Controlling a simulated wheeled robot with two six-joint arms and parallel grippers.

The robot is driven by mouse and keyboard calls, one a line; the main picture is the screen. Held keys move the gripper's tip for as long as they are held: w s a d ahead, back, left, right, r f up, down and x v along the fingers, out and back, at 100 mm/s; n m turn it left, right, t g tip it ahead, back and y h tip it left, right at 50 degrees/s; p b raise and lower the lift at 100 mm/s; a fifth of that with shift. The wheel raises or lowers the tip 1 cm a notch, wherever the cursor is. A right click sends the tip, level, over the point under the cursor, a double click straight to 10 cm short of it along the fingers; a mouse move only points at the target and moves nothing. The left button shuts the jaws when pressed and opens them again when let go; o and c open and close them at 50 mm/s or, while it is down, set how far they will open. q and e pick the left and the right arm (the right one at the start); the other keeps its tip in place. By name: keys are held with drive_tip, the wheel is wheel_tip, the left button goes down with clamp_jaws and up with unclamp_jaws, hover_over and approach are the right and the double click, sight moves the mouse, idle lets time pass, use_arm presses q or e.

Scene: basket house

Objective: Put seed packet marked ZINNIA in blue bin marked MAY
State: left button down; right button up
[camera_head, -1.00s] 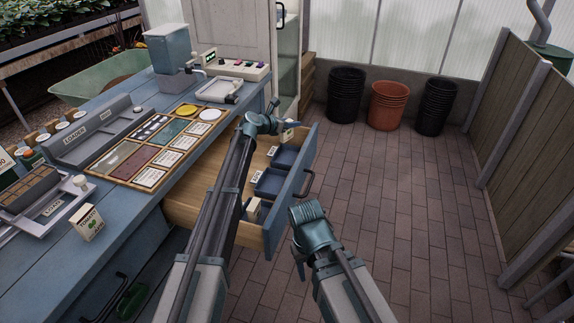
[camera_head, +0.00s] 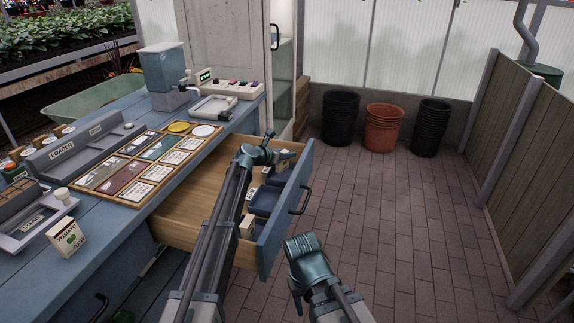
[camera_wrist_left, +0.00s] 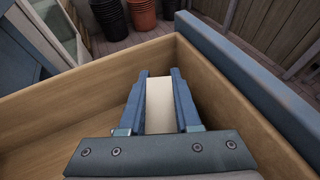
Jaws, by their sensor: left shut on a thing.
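My left gripper (camera_head: 284,155) is over the far end of the open drawer. In the left wrist view its blue fingers (camera_wrist_left: 160,105) are shut on a cream packet (camera_wrist_left: 160,100), close to the drawer's corner walls. No print on the packet shows, so I cannot read its name. Blue bins (camera_head: 264,201) sit in the drawer, partly hidden by my left arm; their labels are too small or covered to read. Another cream packet (camera_head: 247,226) stands near the drawer's near end. My right gripper (camera_head: 297,296) hangs right of the drawer, its fingers unclear.
The wooden drawer (camera_head: 189,229) juts from the blue bench, with a blue front (camera_head: 286,210). On the bench are a seed tray (camera_head: 134,171), a tomato packet (camera_head: 67,238) and a loader (camera_head: 80,146). Stacked pots (camera_head: 384,127) stand by the back wall. The brick floor at right is clear.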

sight(287, 160)
use_arm(q)
drive_tip(key=shift+f+b, duration=1.45)
drive_tip(key=shift+f, duration=0.3)
drive_tip(key=shift+f, duration=0.15)
drive_tip(key=c, duration=0.6)
unclamp_jaws()
drive_tip(key=shift+r, duration=0.35)
drive_tip(key=p+v, duration=0.4)
drive_tip(key=v, duration=0.8)
drive_tip(key=shift+f+p, duration=0.15)
drive_tip(key=shift+p, duration=0.2)
